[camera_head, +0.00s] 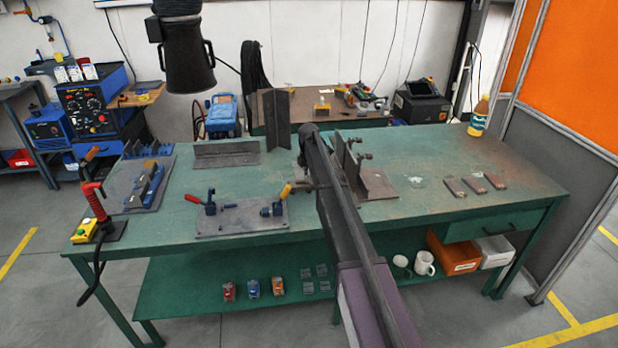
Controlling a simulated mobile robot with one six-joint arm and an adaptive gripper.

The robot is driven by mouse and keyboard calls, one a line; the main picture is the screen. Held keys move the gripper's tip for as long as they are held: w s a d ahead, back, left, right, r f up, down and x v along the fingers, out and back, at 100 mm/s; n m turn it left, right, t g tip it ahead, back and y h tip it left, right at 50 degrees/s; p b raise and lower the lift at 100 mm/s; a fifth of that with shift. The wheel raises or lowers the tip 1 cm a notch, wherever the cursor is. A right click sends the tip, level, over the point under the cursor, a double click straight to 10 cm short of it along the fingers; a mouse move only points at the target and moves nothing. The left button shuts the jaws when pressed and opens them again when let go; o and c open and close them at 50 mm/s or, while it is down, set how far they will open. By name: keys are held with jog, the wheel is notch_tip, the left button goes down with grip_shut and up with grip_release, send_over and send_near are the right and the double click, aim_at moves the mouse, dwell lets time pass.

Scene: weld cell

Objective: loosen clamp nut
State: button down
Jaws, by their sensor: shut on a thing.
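My arm reaches from the bottom of the view to the middle of the green table. Only a small part of my gripper (303,176) shows at the left edge of the arm, low over the table. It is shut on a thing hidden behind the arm. Two dark clamp screws (366,148) stick out to the right of the upright plates. I cannot make out the clamp nut, and the fingertips are mostly covered.
On the green table (430,160), a plate with toggle clamps (240,219) lies left of my arm. Angle pieces (226,153) stand behind it. Several small bars (474,184) and a bottle (480,116) are at right. A black nozzle (187,62) hangs above the back left.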

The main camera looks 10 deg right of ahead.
jog(key=shift+s, duration=0.2)
jog(key=shift+c, duration=1.5)
grip_release()
jog(key=shift+w, duration=0.1)
jog(key=shift+w+m, duration=0.1)
jog(key=shift+m, duration=0.3)
